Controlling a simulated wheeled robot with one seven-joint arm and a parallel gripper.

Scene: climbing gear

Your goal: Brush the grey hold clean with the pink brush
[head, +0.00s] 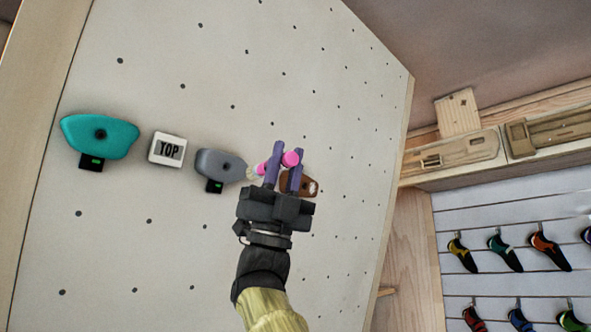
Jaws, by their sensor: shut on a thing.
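The grey hold (218,165) is mounted on the pale climbing wall, with a small black device showing a green light at its lower edge. My gripper (280,166) is just right of the hold, its two purple fingers shut on the pink brush (290,159). The brush lies across the fingers, and its pale bristle end points left toward the hold's right edge. The bristles look very close to the hold; I cannot tell whether they touch it. Part of the brush is hidden behind the fingers.
A brown hold (306,186) sits partly behind my gripper. Wooden training boards (450,155) and a rack of climbing shoes (505,252) are at the right. The wall above is bare.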

